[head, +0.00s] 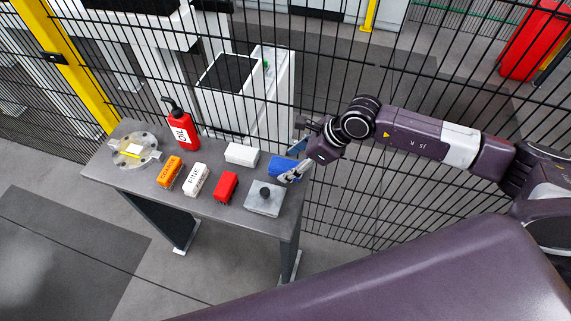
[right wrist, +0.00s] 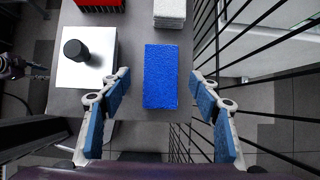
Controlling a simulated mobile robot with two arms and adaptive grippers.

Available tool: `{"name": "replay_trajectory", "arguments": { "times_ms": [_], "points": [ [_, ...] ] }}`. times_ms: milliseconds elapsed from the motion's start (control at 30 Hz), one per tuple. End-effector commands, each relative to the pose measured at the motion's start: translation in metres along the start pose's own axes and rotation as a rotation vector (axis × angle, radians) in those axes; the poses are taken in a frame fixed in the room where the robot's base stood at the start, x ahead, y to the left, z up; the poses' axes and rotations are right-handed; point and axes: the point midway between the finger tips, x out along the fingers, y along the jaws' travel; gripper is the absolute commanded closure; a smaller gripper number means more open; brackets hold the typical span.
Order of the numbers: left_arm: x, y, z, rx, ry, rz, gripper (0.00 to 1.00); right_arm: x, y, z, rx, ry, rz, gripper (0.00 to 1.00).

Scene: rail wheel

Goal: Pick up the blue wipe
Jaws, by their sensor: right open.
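The blue wipe (head: 283,166) is a blue block lying at the right end of the grey table (head: 221,197). In the right wrist view the blue wipe (right wrist: 161,76) lies lengthwise in the middle, between the finger lines. My right gripper (head: 292,176) is at the table's right end, close beside the wipe, and partly covers it in the head view. In the right wrist view my right gripper (right wrist: 160,105) is open, with its blue-padded fingers apart on either side and nothing held. My left gripper is not in view.
A silver plate with a black knob (head: 265,198) stands close to the wipe. A white block (head: 241,154), red block (head: 226,186), white block marked FILE (head: 195,180), orange block (head: 168,172), oil bottle (head: 180,125) and round flange (head: 135,150) share the table. Black mesh fence (head: 330,190) runs behind.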

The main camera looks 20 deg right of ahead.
Motion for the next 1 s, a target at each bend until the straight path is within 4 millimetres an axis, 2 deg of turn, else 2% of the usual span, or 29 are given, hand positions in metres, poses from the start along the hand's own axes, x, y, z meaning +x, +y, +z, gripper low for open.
{"name": "replay_trajectory", "arguments": {
  "times_ms": [33,233,500,900,1000],
  "points": [
    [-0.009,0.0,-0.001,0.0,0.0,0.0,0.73,0.003,0.0,0.004,0.002,0.0,0.002,0.43],
    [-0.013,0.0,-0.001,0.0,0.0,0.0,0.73,0.026,-0.001,0.002,0.001,-0.001,0.001,0.43],
    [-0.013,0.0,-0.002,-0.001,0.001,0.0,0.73,0.029,-0.001,0.001,0.0,-0.001,0.0,0.43],
    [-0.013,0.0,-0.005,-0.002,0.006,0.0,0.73,0.029,-0.001,0.001,0.001,-0.002,0.0,0.86],
    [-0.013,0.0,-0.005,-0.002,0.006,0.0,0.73,0.029,-0.001,0.001,0.001,-0.002,0.0,0.88]
  ]
}}
